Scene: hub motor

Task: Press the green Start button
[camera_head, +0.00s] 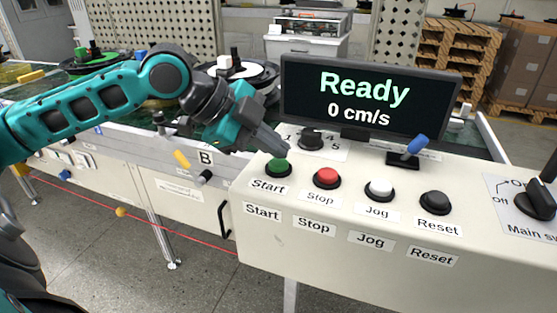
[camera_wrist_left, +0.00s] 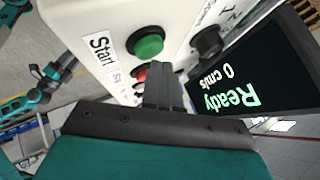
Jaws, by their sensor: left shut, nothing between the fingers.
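The green Start button (camera_head: 278,166) sits at the left end of the button row on the white control panel (camera_head: 330,235). It also shows in the left wrist view (camera_wrist_left: 149,44), beyond the fingertips. My left gripper (camera_head: 283,150) is shut and empty. Its fingertips are just above the green button in the head view, and I cannot tell whether they touch it. In the left wrist view the closed fingers (camera_wrist_left: 164,66) point at the panel beside the green button. The display (camera_head: 370,95) reads "Ready" and "0 cm/s".
Right of the green button are a red Stop (camera_head: 327,178), a white Jog (camera_head: 380,190) and a black Reset button (camera_head: 434,203). A black rotary knob (camera_head: 312,139) and a blue-tipped lever (camera_head: 411,149) stand behind the row. The main switch (camera_head: 542,190) is at far right.

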